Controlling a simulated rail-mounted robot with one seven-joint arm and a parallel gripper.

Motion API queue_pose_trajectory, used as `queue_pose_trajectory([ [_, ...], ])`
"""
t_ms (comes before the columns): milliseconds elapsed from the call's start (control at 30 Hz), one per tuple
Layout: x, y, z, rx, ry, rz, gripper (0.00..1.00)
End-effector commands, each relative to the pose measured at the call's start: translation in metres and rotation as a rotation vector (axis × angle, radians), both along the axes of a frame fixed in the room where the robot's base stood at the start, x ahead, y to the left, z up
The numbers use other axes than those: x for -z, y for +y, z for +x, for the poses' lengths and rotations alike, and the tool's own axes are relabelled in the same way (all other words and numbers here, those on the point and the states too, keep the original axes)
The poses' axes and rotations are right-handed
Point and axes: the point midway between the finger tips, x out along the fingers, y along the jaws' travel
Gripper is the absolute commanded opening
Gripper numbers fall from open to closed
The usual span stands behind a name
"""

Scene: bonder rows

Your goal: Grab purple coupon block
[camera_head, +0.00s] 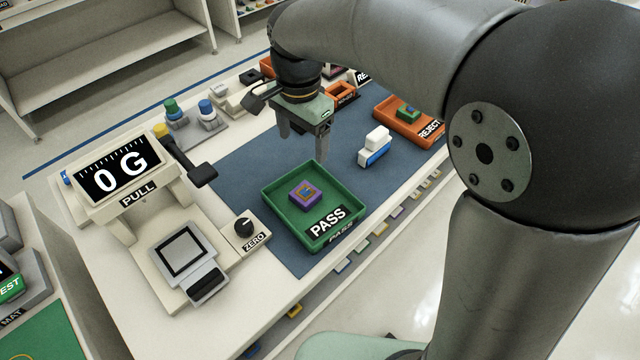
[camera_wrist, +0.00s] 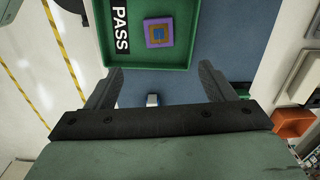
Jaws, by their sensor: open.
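The purple coupon block (camera_head: 305,194) is a small square piece with an orange-brown ring and a blue centre. It lies in the green PASS tray (camera_head: 272,205). My gripper (camera_head: 302,147) is above the blue mat, higher than the tray and a little behind it. Its two fingers are apart with nothing between them. In the wrist view the purple block (camera_wrist: 159,32) sits in the green tray (camera_wrist: 150,80), ahead of my open gripper (camera_wrist: 160,85). The block is fully visible and my fingers do not touch it.
A white and blue block (camera_head: 375,147) stands on the blue mat (camera_head: 245,165) right of my gripper. An orange REJECT tray (camera_head: 395,122) holds a green block (camera_head: 408,110). The pull tester (camera_head: 135,180) with its dark lever stands left of the PASS tray.

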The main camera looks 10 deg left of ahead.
Motion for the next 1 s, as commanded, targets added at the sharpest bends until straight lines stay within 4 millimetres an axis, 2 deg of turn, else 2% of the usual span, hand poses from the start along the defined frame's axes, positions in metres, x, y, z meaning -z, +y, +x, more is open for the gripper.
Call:
queue_pose_trajectory([
  [200,0.049,-0.001,-0.001,-0.001,0.005,-0.004,0.76],
  [400,0.087,-0.001,-0.001,-0.001,0.003,-0.002,0.76],
  [667,0.107,-0.001,-0.001,-0.002,0.001,-0.001,0.76],
  [1000,0.152,-0.002,-0.002,-0.002,0.002,-0.001,0.76],
])
